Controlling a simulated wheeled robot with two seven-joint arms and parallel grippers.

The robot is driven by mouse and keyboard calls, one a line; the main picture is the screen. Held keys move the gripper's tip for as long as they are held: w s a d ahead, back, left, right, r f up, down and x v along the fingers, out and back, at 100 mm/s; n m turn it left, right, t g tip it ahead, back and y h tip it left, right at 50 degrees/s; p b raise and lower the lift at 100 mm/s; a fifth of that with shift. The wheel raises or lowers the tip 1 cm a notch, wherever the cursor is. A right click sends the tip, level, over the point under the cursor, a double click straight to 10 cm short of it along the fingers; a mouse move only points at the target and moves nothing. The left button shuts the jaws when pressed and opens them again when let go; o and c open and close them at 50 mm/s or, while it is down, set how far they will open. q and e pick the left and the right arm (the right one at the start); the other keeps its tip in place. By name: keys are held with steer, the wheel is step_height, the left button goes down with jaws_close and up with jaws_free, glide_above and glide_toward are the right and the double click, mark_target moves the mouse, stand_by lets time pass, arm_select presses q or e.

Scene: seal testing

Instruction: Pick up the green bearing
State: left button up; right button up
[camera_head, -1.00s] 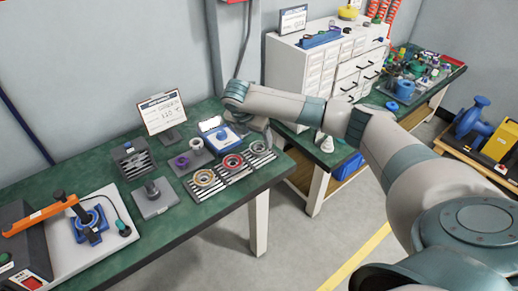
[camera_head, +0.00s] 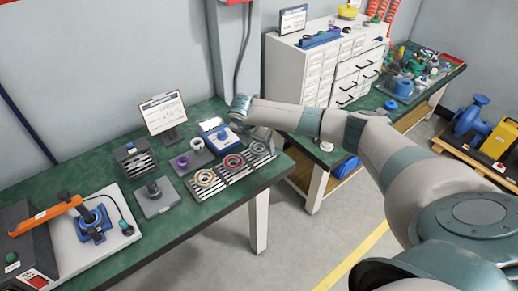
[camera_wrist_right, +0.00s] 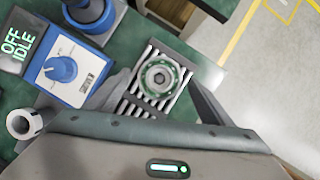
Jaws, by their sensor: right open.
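The green bearing (camera_wrist_right: 159,78) is a metal ring with green between its inner and outer rims. In the right wrist view it lies flat on a slatted grey rack. My right gripper (camera_wrist_right: 162,88) is open, with one finger on either side of the bearing in that view. I cannot tell how high the fingers are above the rack. In the head view my right gripper (camera_head: 262,146) is over the right end of the racks and largely covers the bearing there. My left gripper is not in view.
A red-ringed bearing (camera_head: 232,161) and a tan-ringed bearing (camera_head: 205,178) lie on the neighbouring racks. A blue box with a knob (camera_wrist_right: 68,70) stands close left of the gripper, with a grey hollow cylinder (camera_wrist_right: 24,122) nearby. The green table's front edge (camera_head: 225,204) is close.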

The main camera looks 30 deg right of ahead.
steer(key=c, duration=1.4)
steer(key=shift+o, duration=0.2)
steer(key=shift+r, duration=0.1)
steer(key=shift+w+r+b, duration=0.1)
steer(key=shift+r+b, duration=0.2)
steer(key=shift+r, duration=0.2)
steer(key=r, duration=0.1)
steer(key=r+b, duration=0.1)
steer(key=r, duration=0.1)
steer(key=shift+s+d+r, duration=0.1)
steer(key=shift+s+d, duration=0.15)
steer(key=shift+s, duration=0.05)
steer(key=s+d+r+b, duration=0.3)
steer(key=s+d+r, duration=0.2)
steer(key=s, duration=0.5)
steer(key=shift+r, duration=0.85)
steer(key=shift+a, duration=0.1)
